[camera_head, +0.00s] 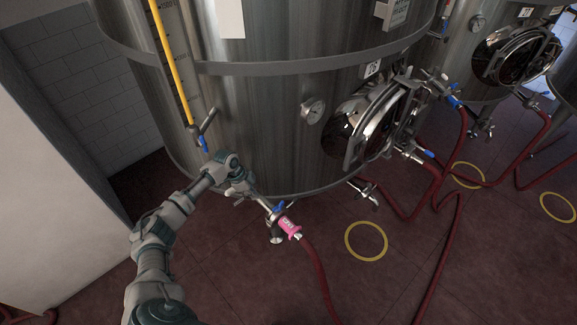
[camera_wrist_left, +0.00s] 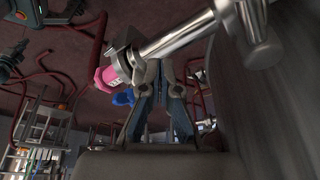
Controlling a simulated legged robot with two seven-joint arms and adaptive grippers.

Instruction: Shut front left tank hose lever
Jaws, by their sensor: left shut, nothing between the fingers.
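The front left tank (camera_head: 270,120) is a large steel cylinder. A metal outlet pipe low on its front leads to a valve with a blue lever (camera_head: 278,207) and a pink tagged fitting (camera_head: 289,228), where a dark red hose (camera_head: 315,268) joins. My left gripper (camera_head: 243,188) is beside the pipe, at the tank's lower wall, shut and empty. In the left wrist view its fingers (camera_wrist_left: 161,82) reach up to the pipe (camera_wrist_left: 185,40), with the blue lever (camera_wrist_left: 123,98) and pink fitting (camera_wrist_left: 113,75) just left of them. I cannot tell whether they touch the lever. My right gripper is out of view.
A yellow sight tube (camera_head: 173,62) with a small blue-handled valve (camera_head: 204,143) runs down the tank above my arm. A round hatch (camera_head: 377,125) and more valves are to the right. Red hoses and yellow floor rings (camera_head: 366,241) lie on the floor.

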